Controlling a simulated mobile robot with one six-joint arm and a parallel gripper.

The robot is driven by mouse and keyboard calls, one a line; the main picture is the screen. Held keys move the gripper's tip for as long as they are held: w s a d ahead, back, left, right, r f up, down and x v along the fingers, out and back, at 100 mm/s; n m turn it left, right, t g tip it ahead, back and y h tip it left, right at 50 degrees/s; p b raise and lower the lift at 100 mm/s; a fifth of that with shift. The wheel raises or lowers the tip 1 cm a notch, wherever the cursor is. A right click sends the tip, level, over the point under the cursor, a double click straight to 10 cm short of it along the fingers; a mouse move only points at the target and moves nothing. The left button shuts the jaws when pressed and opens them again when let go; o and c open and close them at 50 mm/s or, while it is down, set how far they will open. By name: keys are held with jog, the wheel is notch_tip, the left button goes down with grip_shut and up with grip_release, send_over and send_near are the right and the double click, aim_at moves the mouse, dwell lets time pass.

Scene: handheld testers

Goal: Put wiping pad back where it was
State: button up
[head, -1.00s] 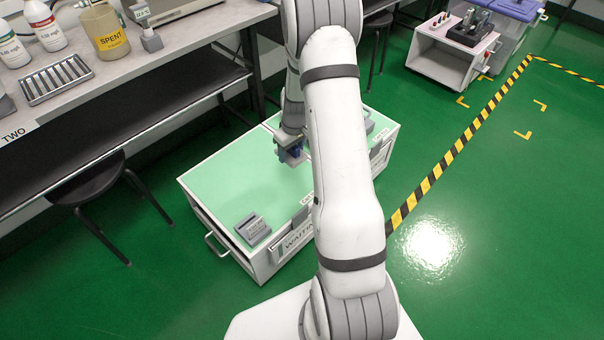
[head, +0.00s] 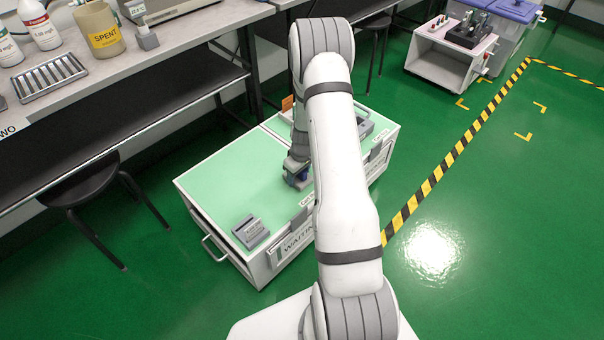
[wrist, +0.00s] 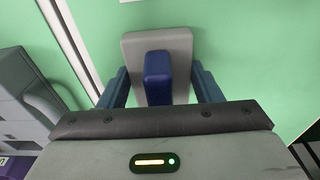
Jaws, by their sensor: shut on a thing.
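The wiping pad, a grey slab (wrist: 180,45) with a blue handle (wrist: 158,75), is between the two teal fingers of my gripper (wrist: 160,88) in the wrist view. My gripper is shut on it. In the head view my gripper (head: 297,180) is low over the green top of the white cart (head: 225,185), near its middle. My arm hides part of the gripper and cart there. I cannot tell whether the pad touches the green surface.
A grey block (head: 251,232) sits at the cart's near left corner. A grey tray (head: 364,128) and an orange item (head: 287,103) are toward its far end. A bench (head: 120,72) with bottles and a stool (head: 80,180) stand to the left. The green top left of my gripper is clear.

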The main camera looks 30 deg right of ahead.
jog(key=shift+f, duration=0.15)
jog(key=o, duration=1)
jog(key=shift+r, duration=0.2)
